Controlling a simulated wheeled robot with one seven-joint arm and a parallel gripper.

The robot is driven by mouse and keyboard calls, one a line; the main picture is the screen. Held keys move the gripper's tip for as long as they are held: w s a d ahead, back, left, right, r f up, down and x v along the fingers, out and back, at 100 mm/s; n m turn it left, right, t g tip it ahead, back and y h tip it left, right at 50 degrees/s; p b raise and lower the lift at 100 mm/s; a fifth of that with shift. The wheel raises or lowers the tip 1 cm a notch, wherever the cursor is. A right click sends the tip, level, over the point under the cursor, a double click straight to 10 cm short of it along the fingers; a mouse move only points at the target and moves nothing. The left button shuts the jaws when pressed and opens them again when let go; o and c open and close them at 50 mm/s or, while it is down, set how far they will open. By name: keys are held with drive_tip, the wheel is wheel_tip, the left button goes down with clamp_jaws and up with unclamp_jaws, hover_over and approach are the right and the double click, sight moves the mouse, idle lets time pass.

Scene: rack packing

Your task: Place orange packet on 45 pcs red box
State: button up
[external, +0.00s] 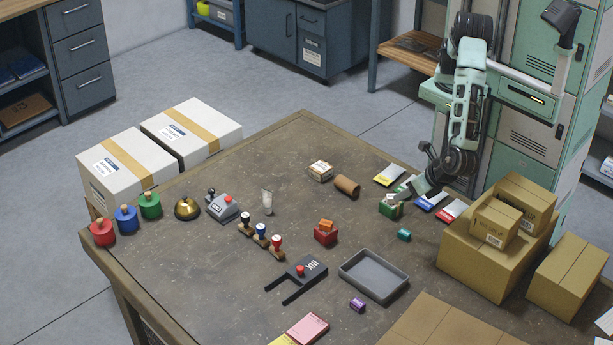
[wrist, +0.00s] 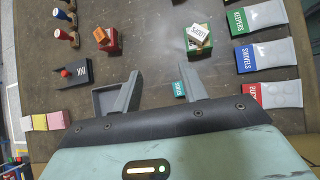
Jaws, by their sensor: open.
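The small orange packet (external: 326,226) sits on top of the red box (external: 325,238) near the middle of the table. In the wrist view the orange packet (wrist: 100,35) and red box (wrist: 111,43) are at the upper left, and the packet looks tilted. The count on the box is too small to read. My gripper (wrist: 160,73) is open, with nothing between its fingers. In the external view my gripper (external: 424,178) is over the right part of the table, near the green box (external: 387,209) and apart from the red box. A white packet (wrist: 198,33) lies on the green box.
A teal packet (external: 404,234) lies near the green box. A purple packet (external: 357,305) lies beside the grey tray (external: 347,268). Coloured pouches (external: 430,200) line the far right edge. Cardboard boxes (external: 482,262) stand at the right. Stamps (external: 262,236) stand left of the red box.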

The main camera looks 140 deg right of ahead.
drive_tip(key=s+r+m+y, duration=0.3)
drive_tip(key=s+r, duration=0.1)
drive_tip(key=s, duration=0.6)
drive_tip(key=s+a+r+m+y, duration=0.1)
drive_tip(key=s+r+m+y, duration=0.1)
drive_tip(key=s, duration=0.8)
drive_tip(key=s+r+m+g+y, duration=0.1)
drive_tip(key=s+r+m+y, duration=0.2)
drive_tip(key=s, duration=0.7)
wheel_tip(320, 180, up, 3)
drive_tip(key=shift+s+a+r+m+y, duration=0.15)
drive_tip(key=shift+a+m+y, duration=0.2)
drive_tip(key=shift+m, duration=0.65)
